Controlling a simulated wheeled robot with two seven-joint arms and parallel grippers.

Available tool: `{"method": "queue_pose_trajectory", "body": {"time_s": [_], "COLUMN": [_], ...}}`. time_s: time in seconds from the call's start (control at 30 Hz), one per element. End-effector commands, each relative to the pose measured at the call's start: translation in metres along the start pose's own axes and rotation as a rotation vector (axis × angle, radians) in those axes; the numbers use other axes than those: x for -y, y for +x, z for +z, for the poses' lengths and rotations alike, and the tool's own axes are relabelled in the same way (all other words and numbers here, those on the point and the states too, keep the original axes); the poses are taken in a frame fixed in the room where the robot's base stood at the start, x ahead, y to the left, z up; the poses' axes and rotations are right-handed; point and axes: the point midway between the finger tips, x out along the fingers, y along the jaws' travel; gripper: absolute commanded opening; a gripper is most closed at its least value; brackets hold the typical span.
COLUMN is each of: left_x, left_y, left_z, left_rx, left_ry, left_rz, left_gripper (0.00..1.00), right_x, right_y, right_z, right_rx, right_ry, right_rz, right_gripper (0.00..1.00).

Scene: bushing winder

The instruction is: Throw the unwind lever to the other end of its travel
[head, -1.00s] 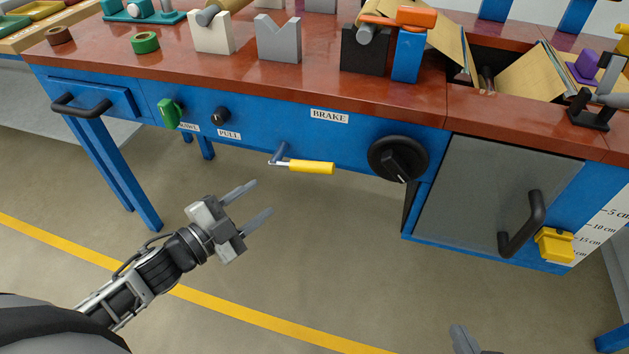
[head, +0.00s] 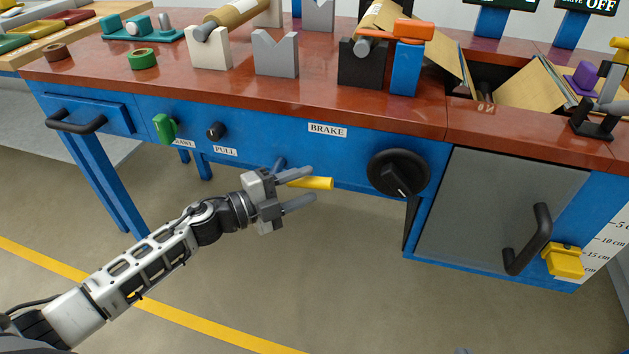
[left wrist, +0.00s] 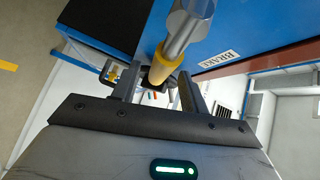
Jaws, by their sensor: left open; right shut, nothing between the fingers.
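A lever with a yellow grip (head: 322,183) hangs at the lower front edge of the blue bench, below the BRAKE label, its grip pointing right; no label naming it as the unwind lever is legible. My left gripper (head: 312,184) is open at the lever and hides part of its grip and metal arm in the head view. In the left wrist view, the yellow grip (left wrist: 165,66) and its silver shaft (left wrist: 187,25) lie between the spread fingers of my left gripper (left wrist: 160,88); contact cannot be made out. My right gripper is not in view.
A black rotary knob (head: 398,174) sits right of the lever. A green handle (head: 164,128) and a black pull knob (head: 216,131) are to its left. A grey door (head: 490,210) with a black handle is further right. The floor below the bench is clear.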

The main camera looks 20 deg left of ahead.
Motion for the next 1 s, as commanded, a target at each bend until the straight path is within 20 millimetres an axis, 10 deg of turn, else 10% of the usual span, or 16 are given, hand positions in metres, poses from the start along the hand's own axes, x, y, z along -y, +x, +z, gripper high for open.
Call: {"method": "queue_pose_trajectory", "body": {"time_s": [0.57,0.73,1.0], "left_x": [0.000,0.000,0.000], "left_y": [0.031,0.031,0.031], "left_z": [0.000,0.000,0.000], "left_rx": [0.000,0.000,-0.003], "left_ry": [-0.001,-0.001,-0.009], "left_rz": [0.001,0.001,-0.007], "left_gripper": [0.44,0.02,0.00], "right_x": [0.000,0.000,0.000], "right_y": [0.000,0.000,0.001], "right_z": [0.000,0.000,0.001], "right_rx": [0.000,0.000,-0.001], "right_ry": [0.000,0.000,0.000], "right_rz": [0.000,0.000,0.000], "right_gripper": [0.00,0.00,0.00]}}
